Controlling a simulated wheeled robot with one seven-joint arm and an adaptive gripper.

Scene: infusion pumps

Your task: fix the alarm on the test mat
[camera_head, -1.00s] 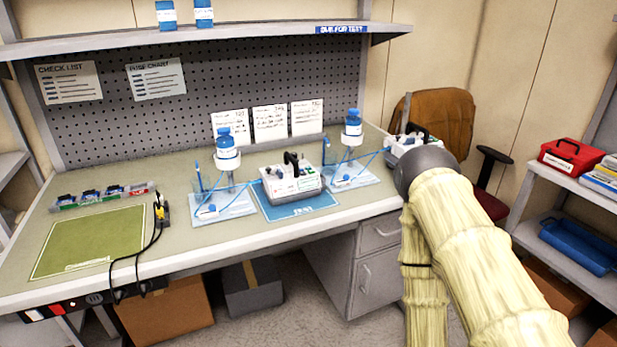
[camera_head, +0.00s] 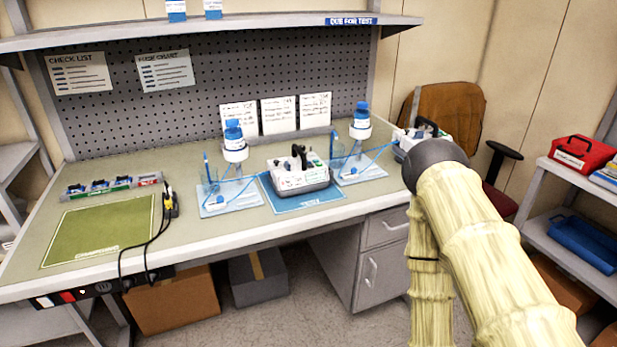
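The blue test mat (camera_head: 308,205) lies on the bench near its front edge. A white and grey infusion pump (camera_head: 299,178) with a dark handle stands on it; its display is too small to read. Blue tubes run from the pump to stands on both sides, each with a blue-capped bottle, one on the left (camera_head: 234,139) and one on the right (camera_head: 360,121). A second pump (camera_head: 424,133) stands at the bench's right end, partly behind my arm. My arm, in a cream sleeve, reaches up at the right. My gripper is hidden behind its dark rounded joint.
A green mat (camera_head: 100,232) lies at the left, with a tray of small coloured parts (camera_head: 112,186) behind it and a yellow-black plug with cables (camera_head: 169,203) beside it. A chair (camera_head: 452,115) and a shelf with a red case (camera_head: 577,154) stand right.

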